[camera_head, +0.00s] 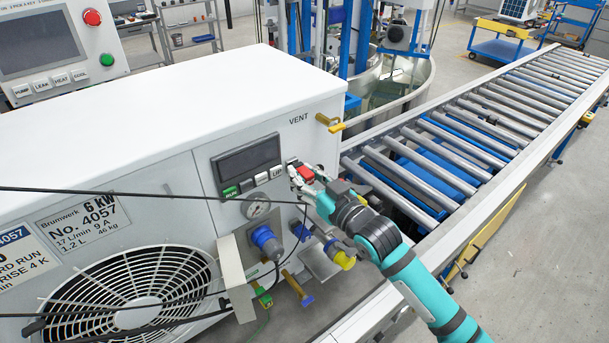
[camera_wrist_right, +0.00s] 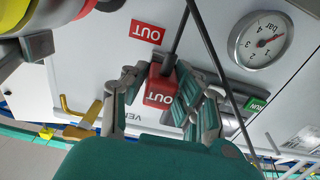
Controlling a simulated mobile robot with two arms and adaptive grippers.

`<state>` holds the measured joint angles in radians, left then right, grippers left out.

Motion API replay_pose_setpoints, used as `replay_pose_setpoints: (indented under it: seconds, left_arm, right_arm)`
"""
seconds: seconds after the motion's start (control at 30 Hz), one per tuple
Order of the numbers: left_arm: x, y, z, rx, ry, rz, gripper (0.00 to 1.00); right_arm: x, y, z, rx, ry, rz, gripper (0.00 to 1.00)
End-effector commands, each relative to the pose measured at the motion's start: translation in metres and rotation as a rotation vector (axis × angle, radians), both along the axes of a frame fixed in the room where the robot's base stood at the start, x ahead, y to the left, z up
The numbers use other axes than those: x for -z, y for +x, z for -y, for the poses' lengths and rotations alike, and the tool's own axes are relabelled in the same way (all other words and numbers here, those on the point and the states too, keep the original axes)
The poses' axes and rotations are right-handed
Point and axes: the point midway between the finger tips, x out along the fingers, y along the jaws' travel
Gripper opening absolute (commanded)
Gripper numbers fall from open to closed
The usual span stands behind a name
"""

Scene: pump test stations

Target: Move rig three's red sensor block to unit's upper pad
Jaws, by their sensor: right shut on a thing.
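The red sensor block (camera_head: 306,172) marked OUT is between the fingers of my right gripper (camera_head: 303,179), close to the front of the white unit (camera_head: 175,185), just right of its display. In the right wrist view, my right gripper (camera_wrist_right: 163,100) is shut on the block (camera_wrist_right: 160,90), and a black cable leads from it. I cannot tell whether the block touches the unit's face. The upper pad is not clearly seen; the gripper and block may hide it. A red OUT label (camera_wrist_right: 147,32) shows on the panel. My left gripper is not in view.
A yellow vent valve (camera_head: 329,123) is above right. Black cables cross the unit's front. A roller conveyor (camera_head: 470,135) runs behind my right arm.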

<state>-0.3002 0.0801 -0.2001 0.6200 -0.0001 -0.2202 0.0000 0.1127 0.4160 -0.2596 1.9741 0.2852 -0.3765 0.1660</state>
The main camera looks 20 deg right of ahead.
Motion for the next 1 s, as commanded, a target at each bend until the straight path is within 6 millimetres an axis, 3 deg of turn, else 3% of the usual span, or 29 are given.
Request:
replay_pose_setpoints:
  seconds: [0.47,0.5,0.67,1.0]
  left_arm:
    - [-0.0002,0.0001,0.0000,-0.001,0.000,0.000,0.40]
    - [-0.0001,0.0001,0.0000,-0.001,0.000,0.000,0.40]
    - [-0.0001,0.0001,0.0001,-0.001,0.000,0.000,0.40]
    - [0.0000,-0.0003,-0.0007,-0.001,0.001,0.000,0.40]
  right_arm:
    - [-0.0003,0.0093,-0.0035,0.000,0.000,0.001,0.00]
    - [-0.0002,0.0089,-0.0033,0.000,0.000,0.001,0.32]
    - [-0.0002,0.0088,-0.0033,0.000,0.000,0.001,0.53]
    - [0.0006,0.0079,-0.0033,-0.001,0.000,-0.001,0.54]
